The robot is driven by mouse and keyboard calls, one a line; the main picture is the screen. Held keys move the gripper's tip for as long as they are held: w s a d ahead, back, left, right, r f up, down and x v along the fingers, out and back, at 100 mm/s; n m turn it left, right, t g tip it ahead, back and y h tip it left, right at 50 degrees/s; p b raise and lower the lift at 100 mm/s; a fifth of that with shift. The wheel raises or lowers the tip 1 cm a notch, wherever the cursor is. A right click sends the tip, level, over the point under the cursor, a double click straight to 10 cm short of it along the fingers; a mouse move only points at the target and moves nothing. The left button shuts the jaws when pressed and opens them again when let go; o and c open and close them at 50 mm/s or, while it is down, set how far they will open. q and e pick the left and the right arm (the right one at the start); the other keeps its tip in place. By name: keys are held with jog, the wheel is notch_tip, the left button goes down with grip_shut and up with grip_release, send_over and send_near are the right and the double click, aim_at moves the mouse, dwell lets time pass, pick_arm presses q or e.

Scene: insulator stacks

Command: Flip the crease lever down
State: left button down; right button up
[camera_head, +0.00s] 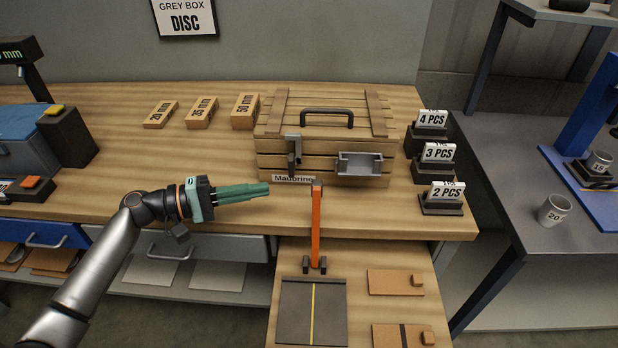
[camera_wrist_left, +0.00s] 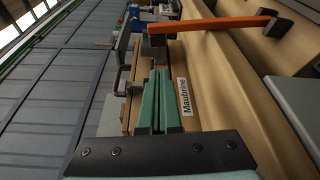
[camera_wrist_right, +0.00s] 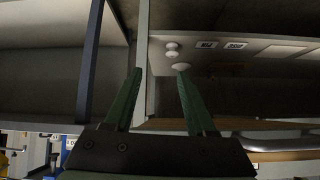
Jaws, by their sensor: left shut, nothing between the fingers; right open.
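The orange crease lever (camera_head: 316,225) stands upright at the back of a dark creasing plate (camera_head: 312,312) with a yellow line. Its foot sits between two dark hinge blocks (camera_head: 315,265). In the left wrist view the lever (camera_wrist_left: 215,24) runs across the top of the picture. My left gripper (camera_head: 267,189) is shut and empty, to the left of the lever and apart from it, with its green fingers pointing right. The left fingers (camera_wrist_left: 158,80) also show closed in the left wrist view. My right gripper (camera_wrist_right: 158,75) is open and empty, away from the lever and outside the head view.
A wooden crate (camera_head: 325,125) labelled Maubrine stands behind the lever. Small cardboard pieces (camera_head: 395,282) lie right of the creasing plate. Numbered blocks (camera_head: 443,155) stand at the right. The bench between the left gripper and the lever is clear.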

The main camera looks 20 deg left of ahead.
pick_arm(q)
jog(key=shift+w+d+r, duration=0.1)
jog(key=shift+w+d, duration=0.15)
jog(key=shift+d, duration=0.15)
jog(key=p+x, duration=0.2)
jog(key=x, duration=0.7)
jog(key=shift+d, duration=0.1)
